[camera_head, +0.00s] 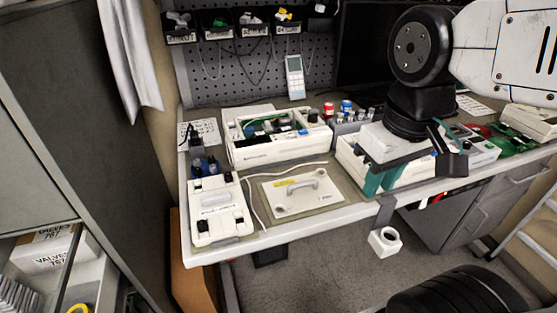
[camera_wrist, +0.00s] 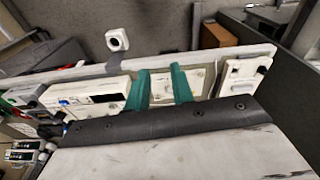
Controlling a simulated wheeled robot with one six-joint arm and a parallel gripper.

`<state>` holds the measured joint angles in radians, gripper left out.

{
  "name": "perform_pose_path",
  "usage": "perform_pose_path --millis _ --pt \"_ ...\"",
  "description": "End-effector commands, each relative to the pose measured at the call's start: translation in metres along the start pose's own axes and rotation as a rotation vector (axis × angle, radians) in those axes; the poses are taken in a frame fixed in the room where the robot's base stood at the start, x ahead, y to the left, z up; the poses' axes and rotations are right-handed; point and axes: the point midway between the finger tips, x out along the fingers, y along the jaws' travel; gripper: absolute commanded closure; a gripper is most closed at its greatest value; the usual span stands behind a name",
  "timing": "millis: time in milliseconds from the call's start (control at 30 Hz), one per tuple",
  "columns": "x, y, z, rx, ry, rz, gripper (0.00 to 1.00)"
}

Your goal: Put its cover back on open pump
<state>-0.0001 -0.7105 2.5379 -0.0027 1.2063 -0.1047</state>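The open pump (camera_head: 280,150) stands at the back of the bench, its green board and inner parts exposed on top. A flat off-white cover (camera_head: 302,205) with a raised grey handle (camera_head: 302,187) lies on the mat in front of it; part of it also shows in the wrist view (camera_wrist: 197,82). My gripper (camera_head: 381,182) points down to the right of the cover, in front of another pump. Its two teal fingers (camera_wrist: 160,70) are apart with nothing held between them. The open pump is not clearly visible in the wrist view.
A closed white pump (camera_head: 217,215) stands left of the cover. Another pump (camera_head: 350,158) stands partly hidden behind my gripper. Red and blue capped bottles (camera_head: 346,108) stand at the back. A white cable runs beside the cover. A white ring holder (camera_head: 385,241) hangs off the front edge.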

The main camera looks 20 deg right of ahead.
Motion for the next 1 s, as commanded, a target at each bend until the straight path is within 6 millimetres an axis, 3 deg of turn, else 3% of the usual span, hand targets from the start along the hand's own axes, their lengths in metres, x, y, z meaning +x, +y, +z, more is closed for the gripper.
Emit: perform_pose_path --millis 167,300,500,700,1000 --pt "0.014 0.002 -0.053 -0.359 -0.037 -0.013 0.76" --pt "0.037 0.0 -0.106 -0.734 -0.058 -0.033 0.76" --pt "0.08 -0.005 -0.165 -1.184 -0.075 -0.067 0.76" --pt "0.107 -0.01 -0.193 -1.422 -0.078 -0.087 0.76" --pt "0.133 -0.011 -0.194 -1.466 -0.08 -0.093 0.76"
